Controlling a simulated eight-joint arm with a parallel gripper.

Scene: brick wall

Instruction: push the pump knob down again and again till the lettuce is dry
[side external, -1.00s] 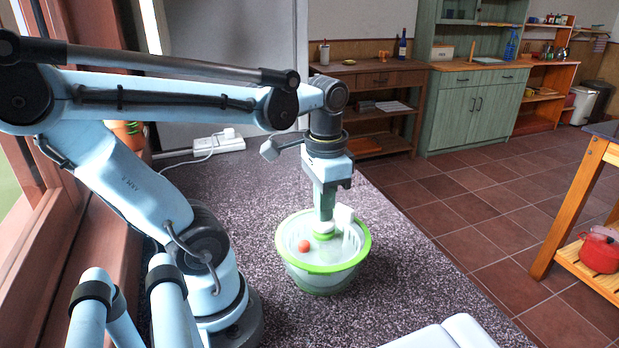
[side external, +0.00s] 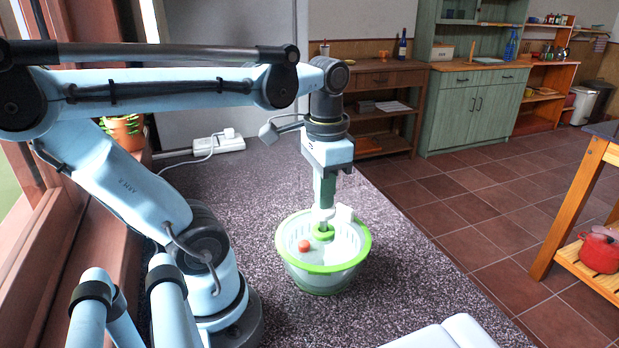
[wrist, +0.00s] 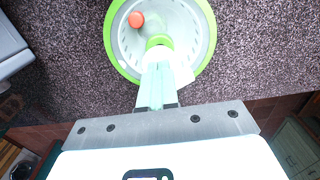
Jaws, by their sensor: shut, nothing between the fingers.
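The salad spinner (side external: 325,282) stands on the speckled counter, a pale bowl with a bright green rim. Its green pump knob (side external: 323,233) is in the middle of the lid, and also shows in the wrist view (wrist: 160,41). A small red-orange round piece (side external: 304,246) sits on the lid left of the knob. My gripper (side external: 323,213) is shut and empty, pointing down right over the knob. I cannot tell whether its tips touch the knob. I cannot make out any lettuce in the bowl.
A white power strip (side external: 218,143) with a cable lies at the back of the counter. A white object (side external: 440,335) is at the front right. A potted plant (side external: 125,130) stands by the window. The counter around the spinner is clear.

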